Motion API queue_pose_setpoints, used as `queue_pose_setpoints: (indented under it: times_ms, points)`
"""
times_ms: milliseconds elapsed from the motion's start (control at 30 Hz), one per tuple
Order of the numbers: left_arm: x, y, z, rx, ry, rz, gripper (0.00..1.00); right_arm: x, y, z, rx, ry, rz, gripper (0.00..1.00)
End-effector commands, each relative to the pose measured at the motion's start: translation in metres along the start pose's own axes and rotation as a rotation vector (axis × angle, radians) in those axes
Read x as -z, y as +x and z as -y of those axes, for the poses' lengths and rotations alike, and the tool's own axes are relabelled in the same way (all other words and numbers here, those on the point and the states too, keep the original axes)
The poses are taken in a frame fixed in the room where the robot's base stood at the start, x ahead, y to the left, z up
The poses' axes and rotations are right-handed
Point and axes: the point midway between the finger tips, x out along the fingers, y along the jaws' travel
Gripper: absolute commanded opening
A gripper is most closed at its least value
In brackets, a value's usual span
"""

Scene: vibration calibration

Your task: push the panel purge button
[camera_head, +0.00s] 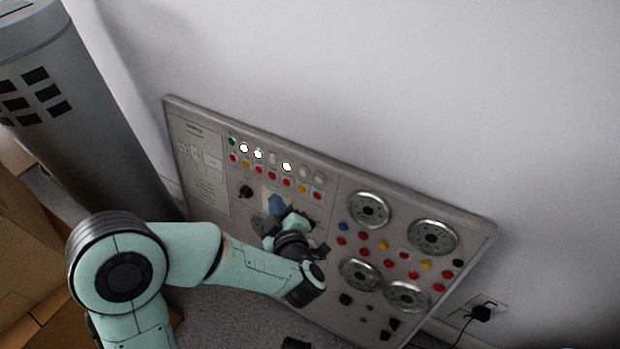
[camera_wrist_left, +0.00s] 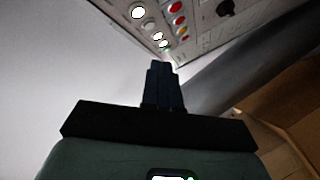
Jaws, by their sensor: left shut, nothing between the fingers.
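The grey control panel (camera_head: 340,190) leans against the wall and carries rows of small coloured buttons. Its upper left has a green button (camera_head: 232,141), several lit white lamps (camera_head: 258,154) and a row of red and yellow buttons (camera_head: 287,182). The labels are too small to read, so I cannot tell which button is purge. My left gripper (camera_head: 277,204) is shut and empty in front of the panel's left half, below those rows. In the left wrist view its fingers (camera_wrist_left: 162,70) point toward the lamps (camera_wrist_left: 158,36); contact cannot be told. My right gripper is not in view.
A black knob (camera_head: 245,192) sits left of my left gripper. Round metal dials (camera_head: 433,237) and more buttons fill the panel's right half. A grey cylinder (camera_head: 85,120) and cardboard boxes (camera_head: 30,230) stand at left. A plugged wall socket (camera_head: 484,309) is at lower right.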

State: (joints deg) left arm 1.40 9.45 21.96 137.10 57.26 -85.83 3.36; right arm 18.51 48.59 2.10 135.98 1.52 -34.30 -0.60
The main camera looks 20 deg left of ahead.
Motion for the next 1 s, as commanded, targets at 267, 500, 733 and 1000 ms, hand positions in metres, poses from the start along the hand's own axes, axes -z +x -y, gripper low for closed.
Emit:
queue_pose_setpoints:
  times_ms: [267,500,733,1000]
  points:
    - [0.002,-0.001,-0.001,0.0,-0.003,-0.005,0.0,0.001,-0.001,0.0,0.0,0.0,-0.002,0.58]
    - [-0.004,0.007,-0.005,0.001,-0.004,-0.004,0.0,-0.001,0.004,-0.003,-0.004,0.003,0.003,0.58]
    - [-0.021,0.029,-0.02,0.002,-0.003,-0.003,0.0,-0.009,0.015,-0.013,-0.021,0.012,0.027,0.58]
    - [-0.037,0.052,-0.038,0.001,-0.002,-0.003,0.0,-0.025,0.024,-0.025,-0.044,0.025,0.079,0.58]
